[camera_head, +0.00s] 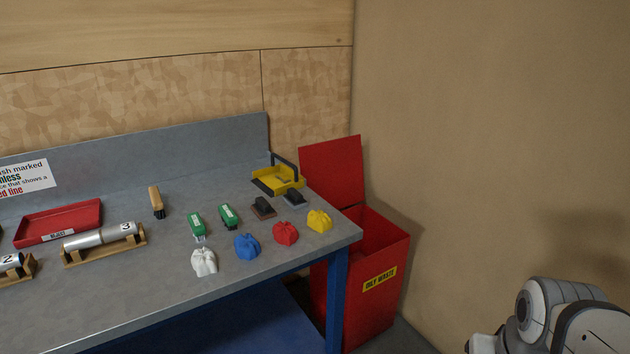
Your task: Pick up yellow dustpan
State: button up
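The yellow dustpan (277,184) lies near the back right corner of the grey workbench (180,270). It has a yellow pan and a dark handle that rises over its right side. Part of my arm shows at the lower right of the picture, well apart from the dustpan. My gripper itself is not in view.
A red tray (58,222) and silver cylinders (101,238) lie left. An open red bin (365,290) stands beside the bench.

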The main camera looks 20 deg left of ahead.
aim_at(265, 178)
jog(key=u, duration=1.3)
jog(key=i, duration=1.45)
jog(key=z, duration=0.05)
